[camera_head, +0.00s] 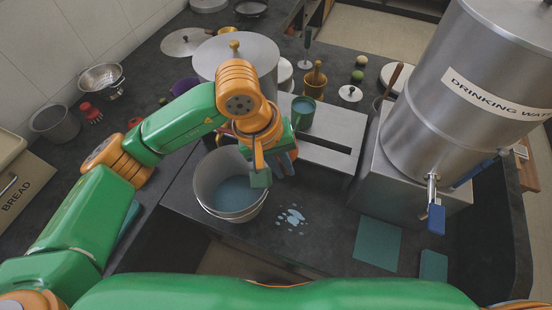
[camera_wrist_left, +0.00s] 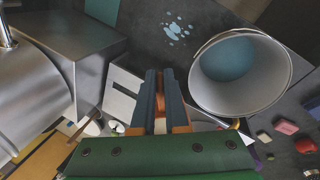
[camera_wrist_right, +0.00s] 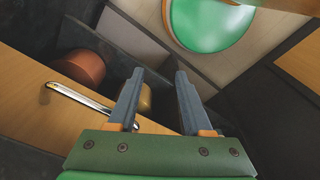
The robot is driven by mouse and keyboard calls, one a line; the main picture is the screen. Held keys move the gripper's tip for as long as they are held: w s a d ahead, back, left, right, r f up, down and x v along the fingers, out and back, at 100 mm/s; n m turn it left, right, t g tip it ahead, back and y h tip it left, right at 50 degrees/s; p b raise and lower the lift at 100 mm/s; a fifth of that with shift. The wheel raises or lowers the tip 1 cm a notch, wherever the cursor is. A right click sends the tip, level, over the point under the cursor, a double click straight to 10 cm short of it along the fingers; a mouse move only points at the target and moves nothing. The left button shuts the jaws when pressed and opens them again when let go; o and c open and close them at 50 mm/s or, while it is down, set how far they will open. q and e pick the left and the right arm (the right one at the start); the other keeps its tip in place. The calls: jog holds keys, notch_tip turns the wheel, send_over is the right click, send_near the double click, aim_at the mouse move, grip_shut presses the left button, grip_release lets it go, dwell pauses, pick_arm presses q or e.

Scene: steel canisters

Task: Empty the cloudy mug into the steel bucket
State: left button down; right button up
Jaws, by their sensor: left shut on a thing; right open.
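The steel bucket (camera_head: 230,190) stands on the dark counter with blue-grey liquid inside; it also shows in the left wrist view (camera_wrist_left: 245,95). A green mug (camera_head: 304,117) with a bluish inside stands upright on the steel slotted box behind. My left gripper (camera_head: 285,165) is beside the bucket's right rim, apart from the mug. In the left wrist view its fingers (camera_wrist_left: 160,85) are closed on a thin orange-brown thing that I cannot identify. My right gripper (camera_wrist_right: 157,95) is open and empty, seen only in its wrist view.
A blue-grey splash (camera_head: 291,216) lies on the counter right of the bucket. The steel slotted box (camera_head: 335,125) and a large drinking-water canister (camera_head: 450,100) with a blue-handled tap stand right. A big lidded pot (camera_head: 215,55) is behind.

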pick_arm(q)
notch_tip(320, 180, down, 7)
jog(key=t+h+b, duration=0.1)
jog(key=h+b, duration=0.4)
jog(key=b, duration=0.6)
jog(key=shift+a, duration=0.15)
dwell(0.7)
jog(key=shift+r, duration=0.15)
dwell(0.7)
jog(key=h+b, duration=0.1)
jog(key=b, duration=0.1)
jog(key=h+b, duration=0.1)
jog(key=b, duration=0.2)
jog(key=shift+a+f+b, duration=0.15)
jog(key=shift+f+b, duration=0.1)
jog(key=shift+b, duration=0.1)
dwell(0.4)
